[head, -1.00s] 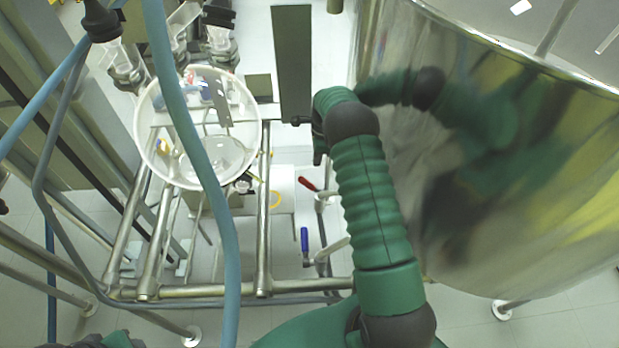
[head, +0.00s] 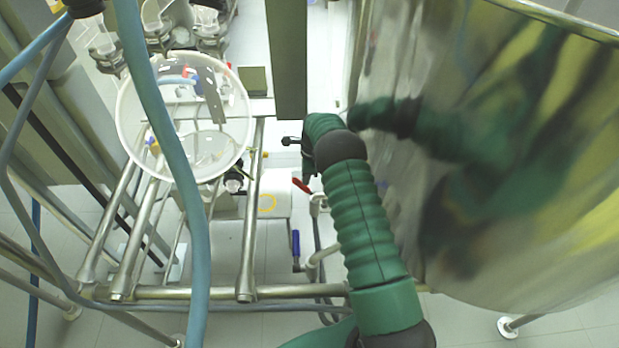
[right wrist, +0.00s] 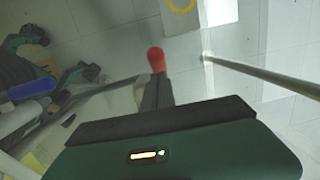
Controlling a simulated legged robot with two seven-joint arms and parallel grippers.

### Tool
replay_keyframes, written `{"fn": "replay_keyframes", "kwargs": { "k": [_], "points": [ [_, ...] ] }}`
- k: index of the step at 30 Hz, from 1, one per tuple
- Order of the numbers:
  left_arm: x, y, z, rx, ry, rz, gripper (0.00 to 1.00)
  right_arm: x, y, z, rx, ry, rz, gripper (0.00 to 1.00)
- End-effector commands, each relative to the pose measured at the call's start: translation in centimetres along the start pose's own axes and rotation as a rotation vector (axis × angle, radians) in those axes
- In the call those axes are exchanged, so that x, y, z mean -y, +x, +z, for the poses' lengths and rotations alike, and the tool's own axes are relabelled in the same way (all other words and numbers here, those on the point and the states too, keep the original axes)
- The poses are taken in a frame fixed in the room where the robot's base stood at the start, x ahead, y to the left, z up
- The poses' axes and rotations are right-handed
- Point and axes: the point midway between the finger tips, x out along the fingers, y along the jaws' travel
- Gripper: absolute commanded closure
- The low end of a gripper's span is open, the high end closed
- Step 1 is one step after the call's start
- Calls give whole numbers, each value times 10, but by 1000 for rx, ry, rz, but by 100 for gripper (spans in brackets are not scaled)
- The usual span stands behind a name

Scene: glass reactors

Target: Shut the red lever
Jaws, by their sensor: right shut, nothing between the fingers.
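The red lever (head: 302,186) sits on a pipe fitting low between the metal frame and the big shiny vessel in the head view. In the right wrist view its red handle (right wrist: 156,60) shows just beyond my fingertips. My right gripper (head: 306,160) is above and beside the lever in the head view, partly hidden by my own wrist. Its fingers (right wrist: 155,92) are shut with nothing between them. I cannot tell whether they touch the lever. My left gripper is not in view.
A blue-handled lever (head: 296,245) is on the piping below the red one. The large shiny vessel (head: 520,180) fills the right side. A glass vessel (head: 185,115), a blue hose (head: 180,170) and metal frame rails (head: 250,225) take up the left.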

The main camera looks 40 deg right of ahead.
Motion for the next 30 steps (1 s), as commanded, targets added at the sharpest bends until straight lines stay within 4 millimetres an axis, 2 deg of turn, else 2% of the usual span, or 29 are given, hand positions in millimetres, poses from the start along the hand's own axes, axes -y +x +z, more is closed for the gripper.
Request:
{"fn": "replay_keyframes", "kwargs": {
  "k": [11, 20, 30],
  "points": [
    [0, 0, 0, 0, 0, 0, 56, 1, 4, 2, 3, 0, 4, 100],
    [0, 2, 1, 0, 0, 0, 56, 0, 13, 22, 2, -2, 2, 100],
    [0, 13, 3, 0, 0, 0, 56, -1, 32, 42, 3, 0, 4, 100]
  ]
}}
